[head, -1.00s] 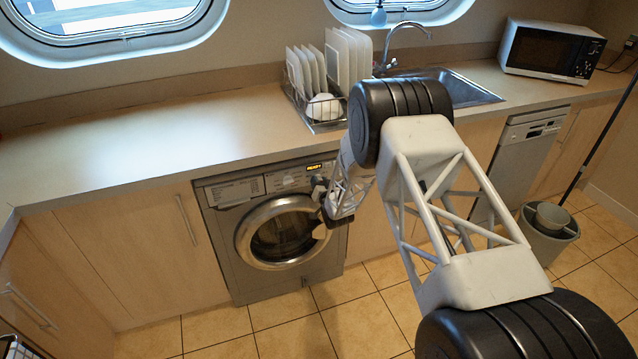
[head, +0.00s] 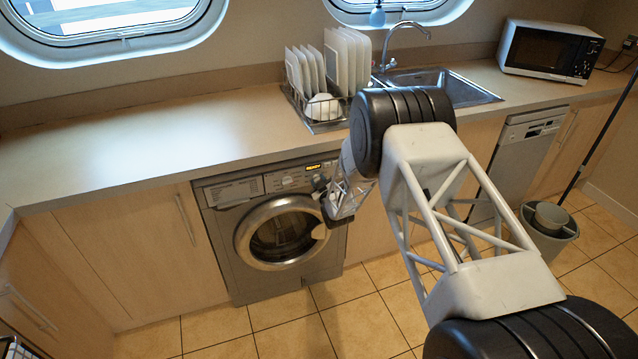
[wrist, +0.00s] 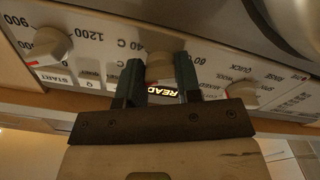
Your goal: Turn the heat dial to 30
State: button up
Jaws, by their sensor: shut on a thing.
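The heat dial (wrist: 160,68) is a pale knob in the middle of the washing machine's control panel, with "40 C" and "60" printed around it in the wrist view. My gripper (wrist: 159,76) is shut on this dial, one dark finger on each side. The fingers hide parts of the knob and its marks, so I cannot tell its exact setting. In the head view, my gripper (head: 322,192) is at the right of the washing machine's (head: 222,240) front, and my arm hides the dial.
A spin dial (wrist: 46,46) with 900 and 1200 marks and a programme dial (wrist: 239,92) flank the heat dial closely. The round door (head: 283,233) is below the panel, and the worktop (head: 130,135) overhangs above.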

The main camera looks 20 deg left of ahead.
jog(key=shift+n, duration=0.4)
jog(key=o, duration=0.9)
jog(key=shift+v, duration=3.9)
jog(key=shift+r, duration=0.1)
